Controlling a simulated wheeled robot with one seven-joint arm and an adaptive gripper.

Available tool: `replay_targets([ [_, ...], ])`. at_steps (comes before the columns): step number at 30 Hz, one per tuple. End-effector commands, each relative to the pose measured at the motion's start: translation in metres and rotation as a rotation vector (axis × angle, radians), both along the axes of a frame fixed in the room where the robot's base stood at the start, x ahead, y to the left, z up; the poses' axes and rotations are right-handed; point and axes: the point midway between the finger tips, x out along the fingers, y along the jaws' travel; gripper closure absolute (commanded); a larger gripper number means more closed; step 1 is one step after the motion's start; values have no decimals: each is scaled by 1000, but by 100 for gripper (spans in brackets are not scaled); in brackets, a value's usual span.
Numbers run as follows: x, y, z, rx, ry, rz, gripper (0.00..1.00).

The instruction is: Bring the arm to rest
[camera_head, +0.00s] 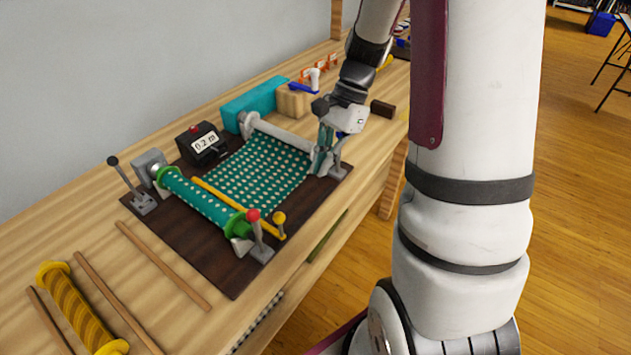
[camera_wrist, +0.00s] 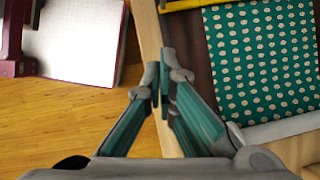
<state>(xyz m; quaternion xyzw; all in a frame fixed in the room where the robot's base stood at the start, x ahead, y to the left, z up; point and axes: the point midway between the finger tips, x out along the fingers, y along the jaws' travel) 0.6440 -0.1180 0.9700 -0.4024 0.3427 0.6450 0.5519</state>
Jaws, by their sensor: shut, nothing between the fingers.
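My gripper (camera_head: 322,160) is at the right end of the dark winding board, near the front edge of the bench. It points down, beside the white roller and a small grey lever. In the wrist view my gripper (camera_wrist: 160,80) has its fingertips together with nothing between them. It shows over the bench's wooden edge, with the floor on one side and the dotted green cloth (camera_wrist: 262,60) on the other. In the head view the dotted green cloth (camera_head: 255,168) stretches between the white roller (camera_head: 280,135) and the green roll (camera_head: 200,203).
The dark board (camera_head: 225,273) carries levers with red and yellow knobs (camera_head: 254,216) and a meter reading about 0.2 (camera_head: 203,145). A teal block (camera_head: 250,102) and wooden block (camera_head: 292,102) stand behind. A yellow roll (camera_head: 75,308) and wooden strips lie front left.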

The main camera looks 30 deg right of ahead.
Motion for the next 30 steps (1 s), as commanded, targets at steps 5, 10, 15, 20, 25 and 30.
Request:
replay_targets([
  [5,1,-6,12,-1,-1,0,100],
  [10,1,-7,14,0,0,-1,100],
  [15,-2,0,25,-16,-27,44,100],
  [20,-17,25,63,-76,-121,212,100],
  [25,-46,56,106,-169,-251,457,100],
  [30,-80,81,138,-266,-374,700,100],
])
